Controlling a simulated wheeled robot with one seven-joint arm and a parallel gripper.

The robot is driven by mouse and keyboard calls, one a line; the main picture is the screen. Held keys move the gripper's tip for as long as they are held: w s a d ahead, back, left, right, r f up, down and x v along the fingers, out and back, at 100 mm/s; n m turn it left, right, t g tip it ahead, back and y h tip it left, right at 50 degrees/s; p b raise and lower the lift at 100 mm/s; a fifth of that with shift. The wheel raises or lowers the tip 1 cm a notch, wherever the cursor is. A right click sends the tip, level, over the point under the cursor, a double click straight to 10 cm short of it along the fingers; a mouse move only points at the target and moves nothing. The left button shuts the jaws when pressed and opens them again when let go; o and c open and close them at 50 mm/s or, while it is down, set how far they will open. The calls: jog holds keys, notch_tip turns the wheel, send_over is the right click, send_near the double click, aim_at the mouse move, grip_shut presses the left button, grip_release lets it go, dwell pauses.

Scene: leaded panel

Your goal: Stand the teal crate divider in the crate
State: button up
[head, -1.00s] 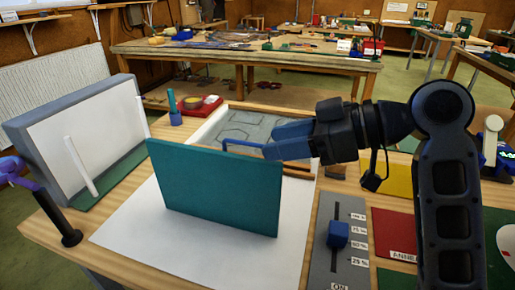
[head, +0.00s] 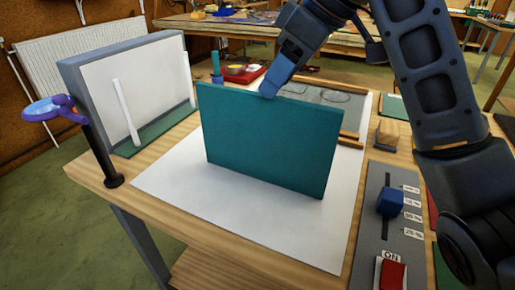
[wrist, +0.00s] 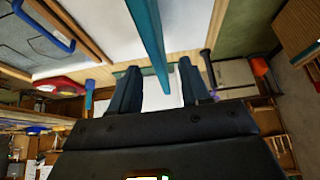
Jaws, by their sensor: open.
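The teal divider (head: 268,145) is a flat board standing on its long edge on a white sheet in the head view. In the wrist view it shows edge-on as a teal strip (wrist: 150,35). My gripper (head: 268,92) is at the middle of its top edge. In the wrist view the gripper (wrist: 159,70) is open, with the strip running between its two fingers. I cannot tell whether either finger touches the board. A grey-framed box with a white face (head: 95,95) and white posts stands at the left; I cannot tell whether it is the crate.
A purple-topped black post (head: 98,150) stands at the table's left edge. A control panel with a blue slider knob (head: 390,202) and red switch (head: 391,276) is at the right. Behind the board are a grey patterned panel (head: 310,95) and a red tray (head: 245,74). The front white sheet (head: 290,235) is clear.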

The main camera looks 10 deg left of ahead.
jog(key=x, duration=0.2)
jog(key=shift+a+f, duration=0.2)
jog(key=shift+a, duration=0.05)
send_over(261, 141)
jog(key=w, duration=0.1)
notch_tip(261, 141, down, 4)
jog(key=shift+w+a+f, duration=0.1)
jog(key=shift+a+f, duration=0.1)
jog(key=shift+a, duration=0.25)
jog(key=shift+f, duration=0.25)
grip_shut()
dwell(0.5)
dwell(1.0)
